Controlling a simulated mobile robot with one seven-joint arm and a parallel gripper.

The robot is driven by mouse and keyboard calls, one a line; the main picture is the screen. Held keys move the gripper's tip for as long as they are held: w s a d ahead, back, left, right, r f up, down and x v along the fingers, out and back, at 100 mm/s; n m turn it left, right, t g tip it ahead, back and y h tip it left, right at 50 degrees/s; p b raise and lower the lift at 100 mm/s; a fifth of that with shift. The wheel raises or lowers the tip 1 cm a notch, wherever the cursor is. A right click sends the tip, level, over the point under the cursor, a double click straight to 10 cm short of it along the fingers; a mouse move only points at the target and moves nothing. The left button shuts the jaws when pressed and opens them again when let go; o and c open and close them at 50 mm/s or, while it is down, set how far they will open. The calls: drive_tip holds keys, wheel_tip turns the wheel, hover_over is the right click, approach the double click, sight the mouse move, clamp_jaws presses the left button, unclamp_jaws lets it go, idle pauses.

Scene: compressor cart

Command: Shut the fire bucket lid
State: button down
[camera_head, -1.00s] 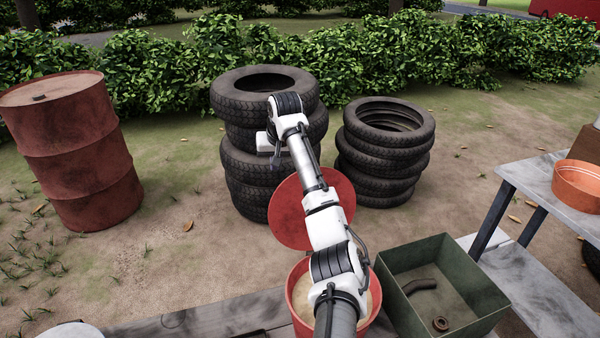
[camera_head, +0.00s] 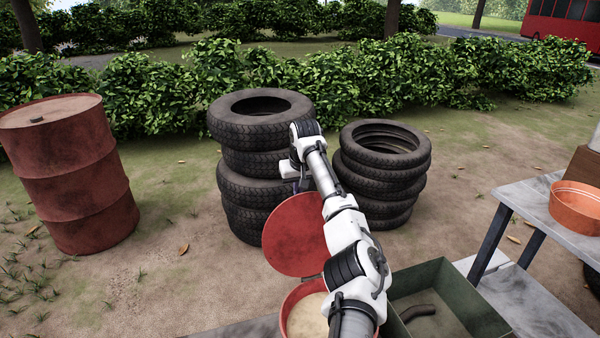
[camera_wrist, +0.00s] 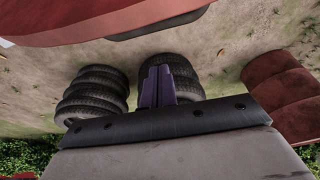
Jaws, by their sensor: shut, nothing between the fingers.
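The red fire bucket (camera_head: 290,318) shows at the bottom of the head view, with pale sand-like fill inside. Its round red lid (camera_head: 292,238) stands open, raised at the bucket's far side. My arm covers the right part of both. My gripper (camera_wrist: 157,72) shows in the wrist view as two dark purple fingers, closed together and empty. In the wrist view a large red surface, apparently the lid (camera_wrist: 60,28), spans the top, with a dark strip along its edge. The fingertips point toward it with a visible gap. In the head view the fingers are hard to make out.
Two tyre stacks (camera_head: 262,165) (camera_head: 385,170) stand behind the lid. A green bin (camera_head: 470,285) holding a dark curved piece is right of the bucket. A grey table (camera_head: 535,205) with an orange pan (camera_head: 577,205) is at right; a red drum (camera_head: 70,180) is at left.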

drive_tip(key=shift+s+d+r+p, duration=0.1)
drive_tip(key=shift+s+d+p, duration=0.15)
drive_tip(key=shift+s, duration=0.7)
drive_tip(key=shift+s+d+r+p, duration=0.1)
drive_tip(key=shift+s+d, duration=0.25)
drive_tip(key=shift+s, duration=0.6)
